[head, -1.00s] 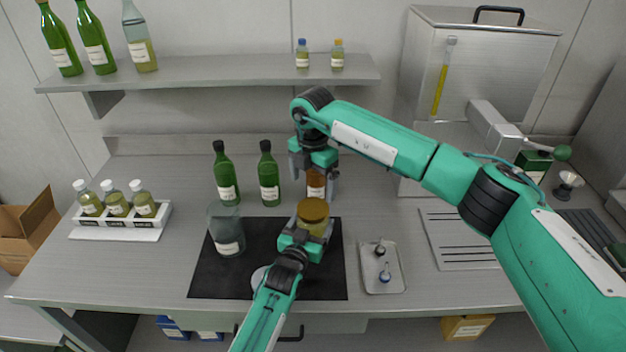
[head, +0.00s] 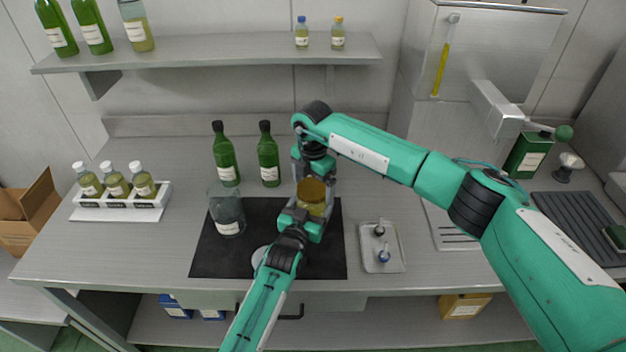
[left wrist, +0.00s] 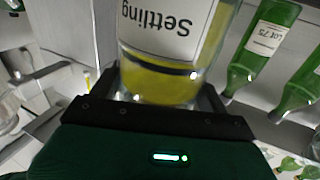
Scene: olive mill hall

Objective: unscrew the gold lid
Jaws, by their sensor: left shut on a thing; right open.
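The gold lid (head: 311,190) tops a glass jar (head: 313,211) that stands upright over the dark mat (head: 215,262). My left gripper (head: 301,222) is shut on the jar's lower part from the front. In the left wrist view the jar (left wrist: 170,55) shows a label reading "Settling" and yellow-green liquid between the jaws. My right gripper (head: 314,172) points down directly above the lid, open, with its fingers at either side of it. Whether the fingers touch the lid cannot be told.
A clear jar (head: 227,212) stands left on the mat, with two green bottles (head: 224,158) (head: 268,160) behind. A small metal tray (head: 382,258) lies right. A white rack (head: 150,205) holds several small bottles. A shelf (head: 220,50) runs behind.

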